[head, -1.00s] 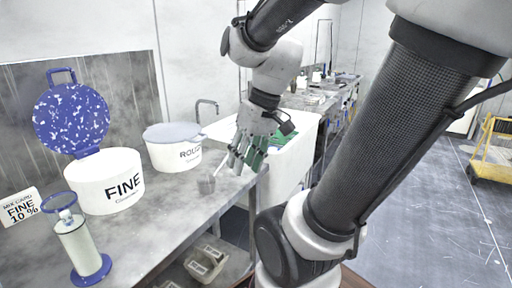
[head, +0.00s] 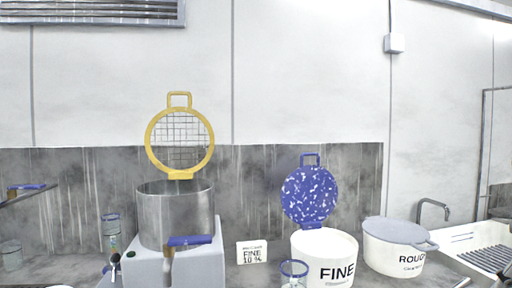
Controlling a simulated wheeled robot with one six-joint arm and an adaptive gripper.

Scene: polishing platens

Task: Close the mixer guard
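The mixer guard (head: 180,143), a round yellow frame with a wire grid and a handle loop on top, stands raised at the back of the mixer bowl. The steel mixer bowl (head: 172,218) sits on a pale grey base (head: 200,266) with its top uncovered. A blue-handled part (head: 190,241) sticks out at the front of the base. My gripper is out of the head view now, so its opening does not show.
Right of the mixer stand a card (head: 252,252), a blue-rimmed clear cylinder (head: 294,270), the white FINE tub (head: 325,258) with its speckled blue lid (head: 310,193) raised, and the closed ROUGH tub (head: 397,247). A sink (head: 478,247) is at far right.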

